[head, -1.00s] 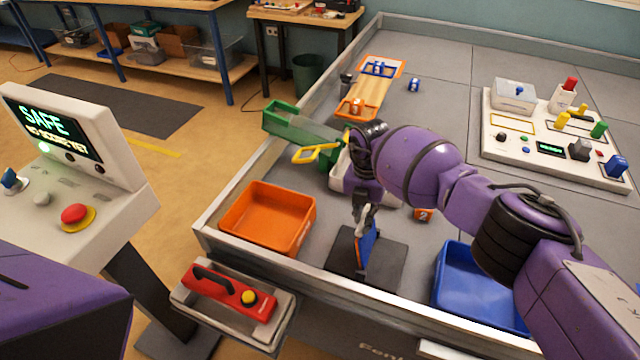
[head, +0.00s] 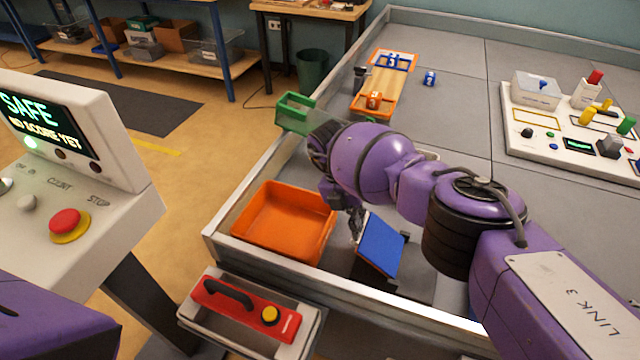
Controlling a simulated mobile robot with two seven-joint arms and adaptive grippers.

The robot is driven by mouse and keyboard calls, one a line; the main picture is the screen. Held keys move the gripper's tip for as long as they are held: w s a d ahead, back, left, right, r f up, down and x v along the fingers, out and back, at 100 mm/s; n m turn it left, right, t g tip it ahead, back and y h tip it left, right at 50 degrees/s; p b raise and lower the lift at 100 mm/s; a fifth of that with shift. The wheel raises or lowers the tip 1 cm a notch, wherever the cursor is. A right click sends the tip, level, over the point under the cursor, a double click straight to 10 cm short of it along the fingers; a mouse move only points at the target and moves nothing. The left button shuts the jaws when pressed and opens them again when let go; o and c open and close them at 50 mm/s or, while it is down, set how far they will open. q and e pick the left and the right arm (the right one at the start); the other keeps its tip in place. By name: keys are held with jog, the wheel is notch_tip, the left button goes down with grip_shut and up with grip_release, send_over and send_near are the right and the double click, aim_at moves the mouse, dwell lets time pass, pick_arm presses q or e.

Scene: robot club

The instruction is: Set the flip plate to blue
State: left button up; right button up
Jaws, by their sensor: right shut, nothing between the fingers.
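The flip plate (head: 382,247) shows its blue face in the head view. It is tilted, above a dark base plate (head: 345,264) near the table's front edge. My right gripper (head: 356,224) is shut and empty, at the plate's upper left edge. I cannot tell if its fingertips touch the plate. My right arm comes in from the right and hides part of the table behind. My left gripper is not in view.
An orange bin (head: 285,225) stands just left of the plate. A green tray (head: 294,112) is at the table's left edge. A white control panel (head: 570,130) is at the right. A red handled box (head: 245,308) sits in front of the table's edge.

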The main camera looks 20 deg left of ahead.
jog(key=shift+o, duration=1.4)
jog(key=shift+d+r, duration=0.1)
jog(key=shift+d, duration=0.15)
jog(key=o, duration=0.5)
jog(key=shift+d+r, duration=0.1)
jog(key=shift+d, duration=0.15)
jog(key=shift+w+a, duration=0.2)
jog(key=shift+a+r, duration=0.1)
jog(key=shift+r, duration=0.05)
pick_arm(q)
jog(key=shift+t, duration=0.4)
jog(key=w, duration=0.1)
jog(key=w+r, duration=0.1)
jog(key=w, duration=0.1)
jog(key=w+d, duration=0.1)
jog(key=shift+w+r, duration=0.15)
pick_arm(e)
jog(key=v, duration=1.1)
jog(key=shift+r, duration=0.35)
